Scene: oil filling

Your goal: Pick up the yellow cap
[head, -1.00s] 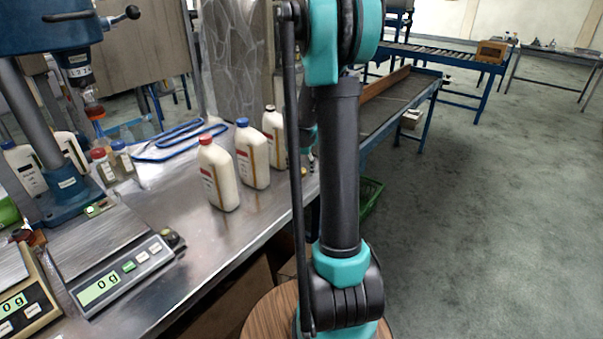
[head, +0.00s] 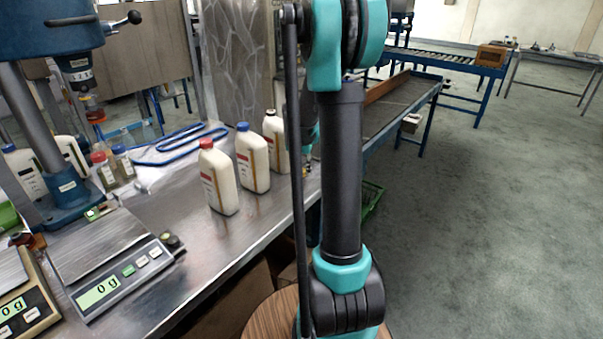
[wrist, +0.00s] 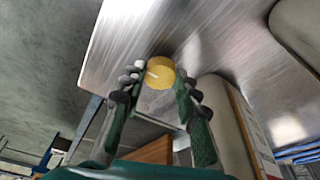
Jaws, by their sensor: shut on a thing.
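The yellow cap (wrist: 159,72) shows in the wrist view between the fingertips of my gripper (wrist: 158,80). The gripper's fingers are closed on the cap from both sides. The cap is near the edge of the metal table (wrist: 122,40); I cannot tell whether it still touches the surface. In the head view my own arm hides most of the gripper, and I cannot make out the cap there.
White bottles with a red cap (head: 219,180), a blue cap (head: 252,165) and a dark cap (head: 274,140) stand on the table. One white bottle (wrist: 222,115) is close beside my gripper in the wrist view. Scales (head: 130,272) stand at the left.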

